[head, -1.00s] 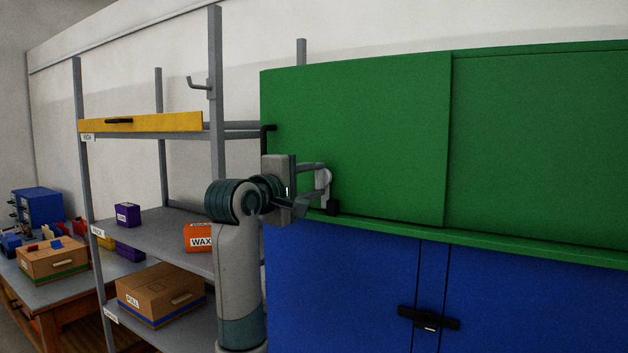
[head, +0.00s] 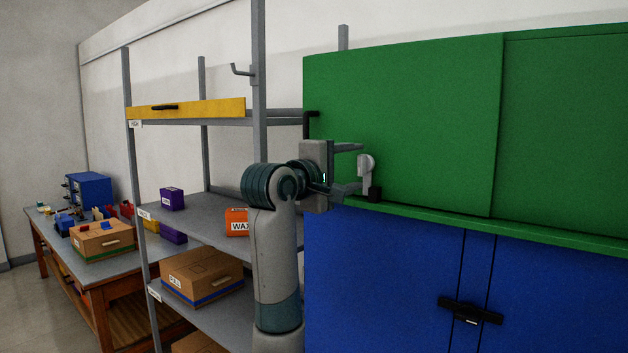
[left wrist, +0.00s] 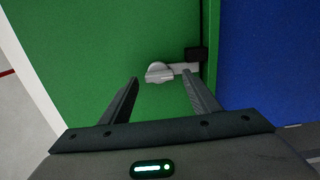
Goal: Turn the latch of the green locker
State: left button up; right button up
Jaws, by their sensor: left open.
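The green locker (head: 430,130) stands at the right with flat sliding-type panels. Its small grey latch (head: 366,166) is near the lower left of the front, above a black block (head: 375,194). My left gripper (head: 358,167) is open at the latch, its fingers above and below it in the head view. In the left wrist view, the latch's rounded knob (left wrist: 160,72) lies just beyond and between the spread fingertips (left wrist: 160,77), and its bar runs right to the black block (left wrist: 195,55). I cannot tell whether the fingers touch it. My right gripper is out of view.
A blue cabinet (head: 380,270) with a black handle (head: 470,310) is below the green locker. A workbench (head: 110,265) stands farther left.

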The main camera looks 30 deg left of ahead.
pick_arm(q)
jog(key=s+a+b, duration=0.1)
jog(key=s+b, duration=0.3)
jog(key=s, duration=1.1)
jog(key=shift+s+a, duration=0.15)
jog(key=shift+s, duration=0.15)
jog(key=shift+f, duration=0.15)
